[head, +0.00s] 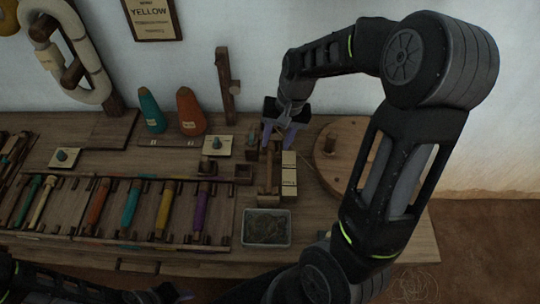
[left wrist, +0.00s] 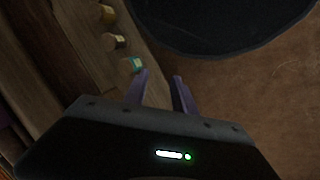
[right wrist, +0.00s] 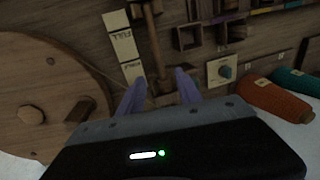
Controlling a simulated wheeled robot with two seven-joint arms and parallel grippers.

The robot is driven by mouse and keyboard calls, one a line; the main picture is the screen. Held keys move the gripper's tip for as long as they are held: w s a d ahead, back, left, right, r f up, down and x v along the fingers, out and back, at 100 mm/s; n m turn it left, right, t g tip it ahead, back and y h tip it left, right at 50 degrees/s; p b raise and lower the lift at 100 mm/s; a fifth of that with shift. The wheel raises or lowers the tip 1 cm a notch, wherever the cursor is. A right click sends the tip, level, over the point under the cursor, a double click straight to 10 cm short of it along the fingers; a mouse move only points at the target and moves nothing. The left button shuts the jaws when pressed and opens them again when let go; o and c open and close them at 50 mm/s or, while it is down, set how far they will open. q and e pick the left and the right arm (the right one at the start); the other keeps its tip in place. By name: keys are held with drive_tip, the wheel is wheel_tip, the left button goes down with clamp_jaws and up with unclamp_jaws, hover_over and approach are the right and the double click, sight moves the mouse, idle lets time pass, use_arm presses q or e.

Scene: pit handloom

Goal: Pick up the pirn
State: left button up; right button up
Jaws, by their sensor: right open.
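Several colored pirns lie in a slotted wooden rack in the head view: an orange one (head: 98,203), a blue one (head: 131,207), a yellow one (head: 164,209) and a purple one (head: 201,208). I cannot tell which pirn is meant. My right gripper (head: 279,138) is open and empty above the far end of a small wooden stand (head: 268,178). In the right wrist view its purple fingers (right wrist: 161,90) stand on either side of the stand's rod (right wrist: 153,45). My left gripper (left wrist: 160,85) has its fingers apart with nothing between them, beside the table edge and over the floor.
Teal (head: 151,109) and orange (head: 190,110) cones stand at the back, near an upright post (head: 225,85). Labelled cards (head: 289,173) lie beside the stand.

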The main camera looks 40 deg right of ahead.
sight(270, 158)
drive_tip(key=shift+w+a+f, duration=0.15)
drive_tip(key=shift+f, duration=1.15)
drive_tip(key=shift+w+a+f, duration=0.1)
drive_tip(key=shift+a+f, duration=0.05)
drive_tip(key=shift+f, duration=0.7)
drive_tip(key=shift+w+a+f, duration=0.1)
drive_tip(key=shift+w+f, duration=0.05)
drive_tip(key=shift+f, duration=0.75)
drive_tip(key=shift+w+a+f, duration=0.1)
drive_tip(key=shift+a+f, duration=0.05)
drive_tip(key=shift+f, duration=0.7)
clamp_jaws()
